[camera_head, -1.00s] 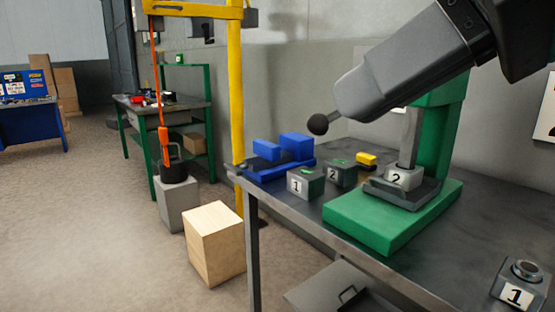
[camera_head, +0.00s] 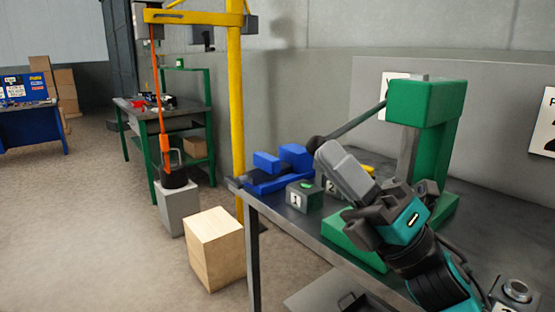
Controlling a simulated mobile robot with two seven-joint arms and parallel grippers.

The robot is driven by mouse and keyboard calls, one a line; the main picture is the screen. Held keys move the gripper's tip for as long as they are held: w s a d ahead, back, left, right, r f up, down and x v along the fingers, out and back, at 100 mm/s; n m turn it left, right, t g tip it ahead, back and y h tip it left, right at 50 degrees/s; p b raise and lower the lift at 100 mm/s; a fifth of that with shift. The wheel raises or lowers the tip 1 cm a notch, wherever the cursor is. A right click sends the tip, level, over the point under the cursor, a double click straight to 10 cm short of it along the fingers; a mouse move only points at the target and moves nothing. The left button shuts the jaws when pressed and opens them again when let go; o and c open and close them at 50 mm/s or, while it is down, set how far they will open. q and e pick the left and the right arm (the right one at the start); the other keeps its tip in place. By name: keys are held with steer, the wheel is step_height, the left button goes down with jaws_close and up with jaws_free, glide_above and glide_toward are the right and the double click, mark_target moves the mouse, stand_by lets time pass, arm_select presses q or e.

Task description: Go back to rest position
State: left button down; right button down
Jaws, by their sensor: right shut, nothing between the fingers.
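My right gripper (camera_head: 333,158) reaches up and left from the lower right, over the workbench and in front of the green press (camera_head: 425,103). Its grey fingers are shut with nothing between them. The tips appear close to the black ball knob (camera_head: 316,143) of the press lever (camera_head: 357,123); I cannot tell whether they touch. The lever slants down to the left. My gripper and wrist hide the lower part of the press and whatever sits on its base. My left gripper is out of view.
A blue fixture (camera_head: 272,184), a dark block marked 1 (camera_head: 304,198) and a partly covered block marked 2 (camera_head: 331,186) stand left of the press. A grey button box (camera_head: 516,292) is at lower right. A wooden box (camera_head: 216,250) stands on the floor by a yellow post (camera_head: 236,100).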

steer(key=w+d+f+m+t+h+p, duration=0.1)
steer(key=d+f+m+t+h, duration=0.15)
steer(key=f+m+h, duration=0.5)
steer(key=w+d+f+m+t+h, duration=0.1)
steer(key=d+f+m+t+h, duration=0.2)
steer(key=f+m, duration=0.6)
steer(key=w+d+f+m+t+h+p, duration=0.1)
steer(key=w+f+m+t+h, duration=0.1)
steer(key=f+m+h, duration=0.6)
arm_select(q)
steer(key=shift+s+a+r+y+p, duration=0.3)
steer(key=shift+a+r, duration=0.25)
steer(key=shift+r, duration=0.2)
arm_select(e)
steer(key=s+d+f+m+g+h, duration=0.2)
steer(key=s+f+m+g, duration=0.2)
steer(key=s+f+m, duration=0.2)
steer(key=s+d+f+m+g+h, duration=0.1)
steer(key=s+f+m+g, duration=0.3)
steer(key=s+f, duration=0.6)
step_height(320, 180, down, 5)
steer(key=shift+d+f+m+h, duration=0.2)
steer(key=shift+d+m+h, duration=0.25)
steer(key=shift+m, duration=0.5)
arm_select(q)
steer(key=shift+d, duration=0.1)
